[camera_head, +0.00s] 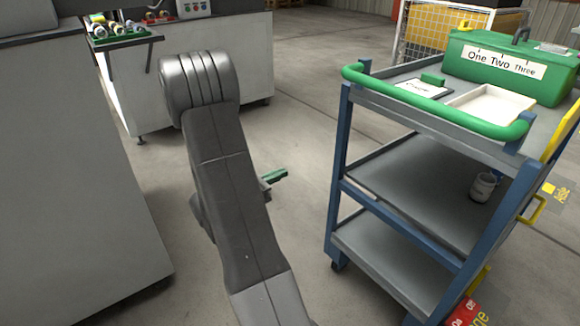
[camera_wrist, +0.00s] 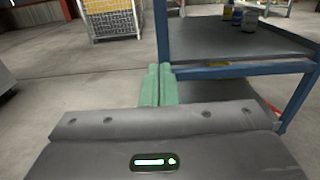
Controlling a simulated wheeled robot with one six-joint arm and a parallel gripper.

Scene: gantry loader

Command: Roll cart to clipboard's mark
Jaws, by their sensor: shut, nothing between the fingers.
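The cart (camera_head: 385,180) stands at the right, with blue posts, grey shelves and a green push handle (camera_head: 430,110) along its near end. A clipboard (camera_head: 418,89) with a green clip lies on its top shelf; its writing is too small to read. My gripper (camera_head: 277,175) has green fingers, shut and empty, left of the cart and below handle height. In the wrist view the fingers (camera_wrist: 156,85) are together beside the cart's blue post (camera_wrist: 162,30); I cannot tell whether they touch it. A red floor sign (camera_head: 468,314) and a yellow one reading "Aisle" (camera_head: 553,192) are partly hidden.
A green box labelled "One Two Three" (camera_head: 495,65) and a white tray (camera_head: 490,105) sit on the cart's top. Grey machine cabinets (camera_head: 70,170) stand at the left. Floor between is clear.

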